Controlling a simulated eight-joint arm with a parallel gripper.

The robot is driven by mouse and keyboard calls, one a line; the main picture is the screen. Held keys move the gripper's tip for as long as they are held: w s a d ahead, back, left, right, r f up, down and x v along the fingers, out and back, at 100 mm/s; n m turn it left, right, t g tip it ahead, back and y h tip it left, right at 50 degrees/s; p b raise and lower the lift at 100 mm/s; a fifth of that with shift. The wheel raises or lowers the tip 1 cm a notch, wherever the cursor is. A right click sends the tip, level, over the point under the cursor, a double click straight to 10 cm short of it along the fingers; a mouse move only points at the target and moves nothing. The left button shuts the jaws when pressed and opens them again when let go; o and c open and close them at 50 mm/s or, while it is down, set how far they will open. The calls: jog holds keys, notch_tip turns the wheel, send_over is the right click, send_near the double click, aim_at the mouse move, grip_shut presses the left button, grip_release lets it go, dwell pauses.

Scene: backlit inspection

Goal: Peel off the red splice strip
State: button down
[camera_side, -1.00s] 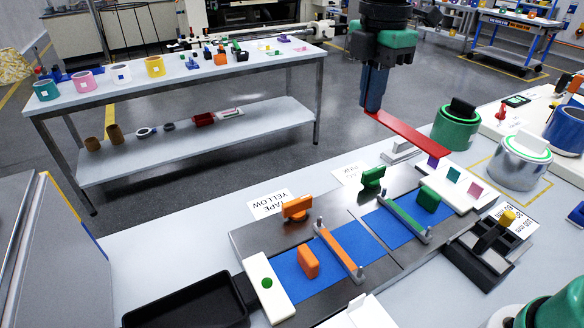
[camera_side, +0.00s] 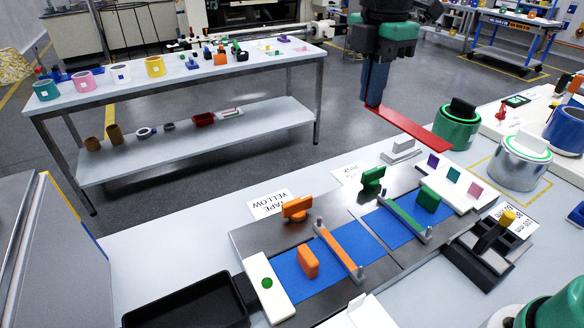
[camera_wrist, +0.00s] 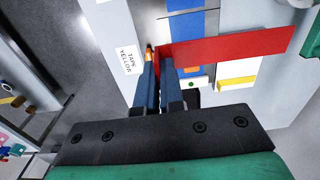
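The red splice strip (camera_side: 412,130) hangs in the air at one end from my gripper (camera_side: 373,100), clear of the dark fixture plate (camera_side: 345,212). It runs right and slightly down from the fingertips in the side view. In the wrist view the strip (camera_wrist: 225,45) stretches to the right from my gripper (camera_wrist: 160,62), whose blue fingers are close together with the strip's end at them. Below, the plate carries blue pads (camera_side: 360,236), an orange bar (camera_side: 338,248) and a green bar (camera_side: 405,216) across them.
An orange block (camera_side: 307,262) and a green block (camera_side: 428,200) stand on the blue pads. Orange (camera_side: 297,207) and green (camera_side: 372,178) clamps sit behind. A black tray (camera_side: 185,306) is at front left.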

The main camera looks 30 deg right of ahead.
jog(key=shift+r, duration=2.25)
jog(key=m, duration=1.8)
send_over(229, 306)
notch_tip(229, 306, down, 8)
notch_tip(229, 306, down, 20)
jog(key=shift+r, duration=0.25)
